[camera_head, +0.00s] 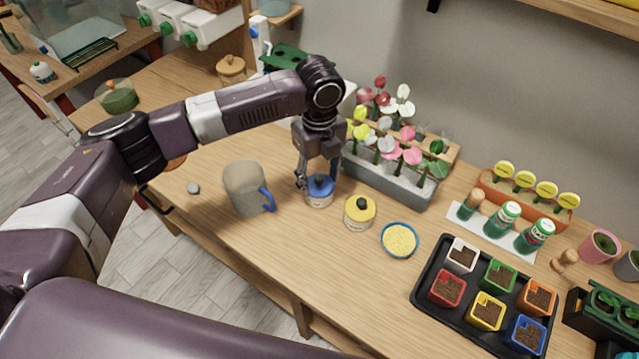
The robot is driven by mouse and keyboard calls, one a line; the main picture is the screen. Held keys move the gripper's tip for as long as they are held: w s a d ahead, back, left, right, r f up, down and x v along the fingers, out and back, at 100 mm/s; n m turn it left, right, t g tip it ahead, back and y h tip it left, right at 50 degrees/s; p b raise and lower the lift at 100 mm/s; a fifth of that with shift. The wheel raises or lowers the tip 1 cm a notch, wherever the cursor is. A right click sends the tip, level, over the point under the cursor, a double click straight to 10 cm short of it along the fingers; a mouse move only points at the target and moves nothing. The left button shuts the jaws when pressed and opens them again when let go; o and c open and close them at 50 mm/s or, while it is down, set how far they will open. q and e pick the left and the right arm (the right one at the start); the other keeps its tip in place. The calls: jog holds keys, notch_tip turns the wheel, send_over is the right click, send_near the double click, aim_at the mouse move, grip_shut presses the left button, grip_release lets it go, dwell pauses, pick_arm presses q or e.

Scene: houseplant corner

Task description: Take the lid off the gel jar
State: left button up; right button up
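A small white jar with a blue lid (320,187) stands on the wooden table near the middle of the view. My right gripper is out of view.
A grey watering jug (246,188) with a blue handle stands left of the jars. A blue-rimmed bowl of yellow grains (400,239) is to the right, then a black tray (422,292) of coloured pots. A grey planter (385,185) of flowers stands behind. The table's front edge is near.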

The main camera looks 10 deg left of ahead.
pick_arm(q)
jog(key=c, duration=0.3)
jog(key=shift+r, duration=0.15)
